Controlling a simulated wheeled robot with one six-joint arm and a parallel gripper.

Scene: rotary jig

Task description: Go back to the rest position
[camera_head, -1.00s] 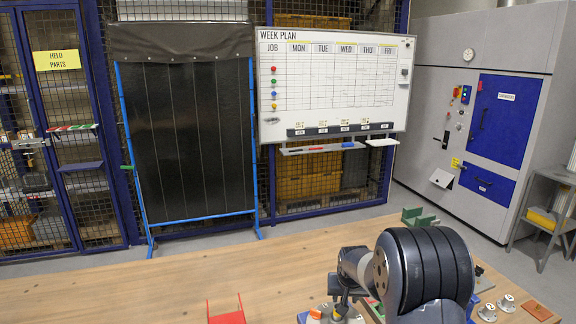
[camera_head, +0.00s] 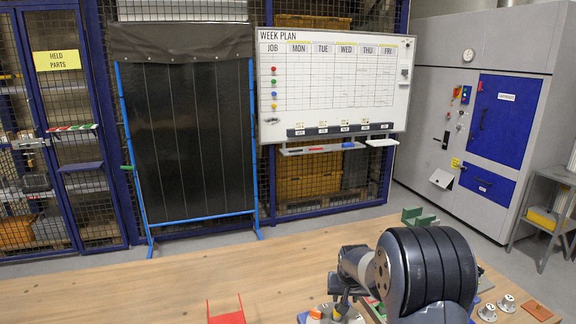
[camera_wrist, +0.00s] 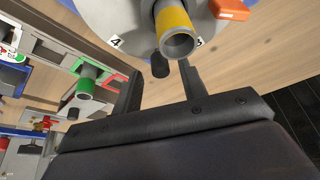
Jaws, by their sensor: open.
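In the wrist view my gripper (camera_wrist: 159,68) is open, with its two dark fingers apart. A grey round disc (camera_wrist: 105,15) with number labels lies just beyond the fingertips. A tube with a yellow band (camera_wrist: 174,20) stands on it, and an orange block (camera_wrist: 230,9) sits at its edge. A dark rounded peg (camera_wrist: 160,66) shows between the fingertips in the picture; no grip on it is visible. In the head view my arm covers much of the jig area, and the fingers cannot be made out clearly.
A green-banded tube (camera_wrist: 86,82) and other fixtures lie left in the wrist view. In the head view, a red bracket (camera_head: 226,312), green blocks (camera_head: 419,218) and grey knobs (camera_head: 506,303) are on the wooden table (camera_head: 130,292). The table's left side is largely clear.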

